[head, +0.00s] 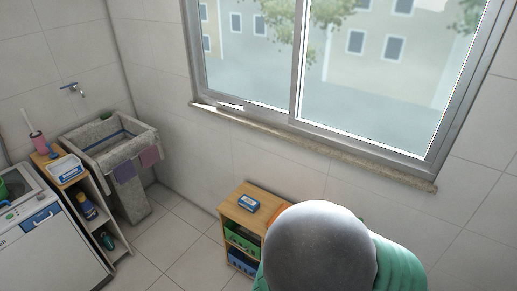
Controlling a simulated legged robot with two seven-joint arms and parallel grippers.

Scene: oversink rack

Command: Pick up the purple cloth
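Neither of my grippers shows in the head view.
Left of the sink is a narrow wooden shelf (88,190) with bottles and a box. A white washing machine (50,246) stands at the far left. A low wooden shelf (233,210) with crates stands under the window. Tiled floor (180,236) lies free between.

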